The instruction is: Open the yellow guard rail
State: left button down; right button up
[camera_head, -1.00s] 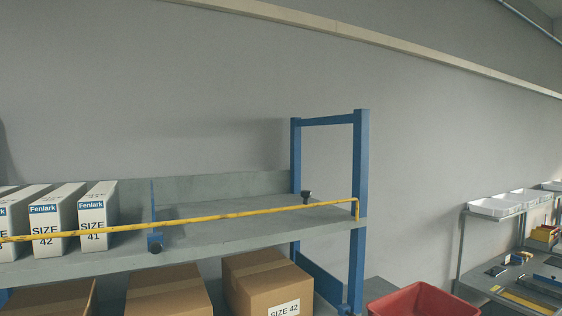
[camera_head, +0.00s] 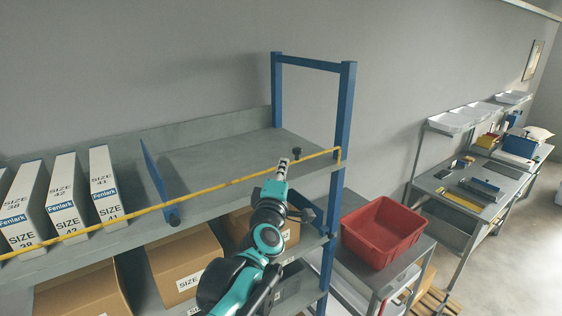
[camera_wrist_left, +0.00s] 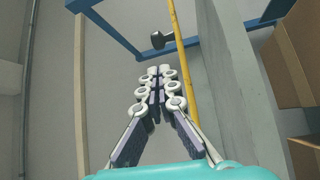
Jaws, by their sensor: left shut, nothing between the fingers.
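The yellow guard rail (camera_head: 221,184) runs across the front of the upper shelf, from the left edge of the head view to the right blue post, where its end bends down. A black knob (camera_head: 297,153) stands by the rail near its right end. In the left wrist view the rail (camera_wrist_left: 182,62) passes right of the fingers and the knob (camera_wrist_left: 158,40) is just beyond the fingertips. My left gripper (camera_head: 283,163) is shut and empty, close to the rail and the knob; it also fills the middle of the wrist view (camera_wrist_left: 159,70). I cannot tell whether it touches the rail. My right gripper is not seen.
White Fenlark boxes (camera_head: 66,208) stand at the left of the upper shelf (camera_head: 225,157), beside a blue divider (camera_head: 158,182). Cardboard boxes (camera_head: 176,263) sit below. A red bin (camera_head: 383,228) is right of the blue post (camera_head: 344,108). Workbenches stand further right.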

pick_arm(q)
jog(key=w, duration=0.2)
jog(key=w+p, duration=0.1)
jog(key=w, duration=0.3)
jog(key=shift+w+d+r, duration=0.1)
jog(key=shift+d+r, duration=0.25)
jog(key=shift+w+d+p, duration=0.15)
jog(key=shift+w+p, duration=0.15)
jog(key=shift+w, duration=0.25)
